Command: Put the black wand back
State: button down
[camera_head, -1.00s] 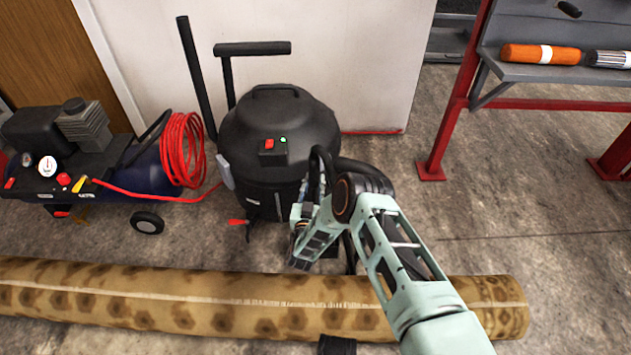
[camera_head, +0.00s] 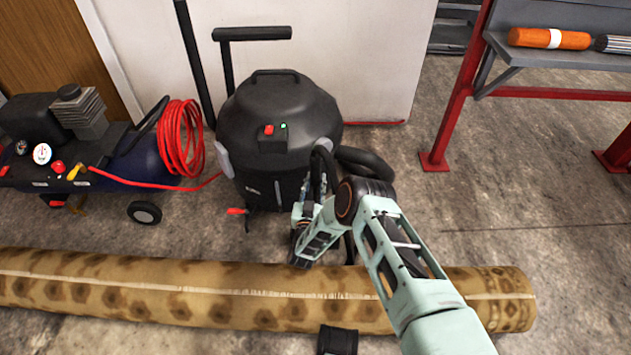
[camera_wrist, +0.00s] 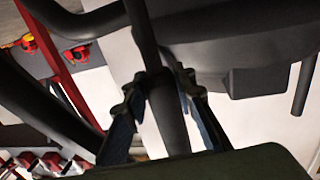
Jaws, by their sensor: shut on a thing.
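My gripper (camera_wrist: 160,88) is shut around a straight black tube, which looks like the black wand (camera_wrist: 169,118). The wand runs between both fingers, up and down the wrist view. In the head view, my gripper is low in front of the round black vacuum (camera_head: 282,100), behind the rolled rug, and the arm and hose hide most of it and of the wand. The black hose (camera_head: 362,165) curves beside the vacuum's right side. The vacuum's dark body also fills the upper right of the wrist view (camera_wrist: 240,45). The wand's ends are hidden.
A rolled tan rug (camera_head: 180,292) lies across the floor in front. A compressor (camera_head: 75,145) with a red coiled hose (camera_head: 182,140) stands left. A tall black pole (camera_head: 192,60) and a T-handle (camera_head: 252,33) rise behind the vacuum. A red-legged bench (camera_head: 455,95) is right.

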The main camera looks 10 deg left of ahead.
jog(key=shift+f+b, duration=0.55)
jog(key=shift+b, duration=0.05)
jog(key=c, duration=1.6)
grip_release()
jog(key=shift+o, duration=0.4)
jog(key=shift+f, duration=0.1)
jog(key=shift+s, duration=0.1)
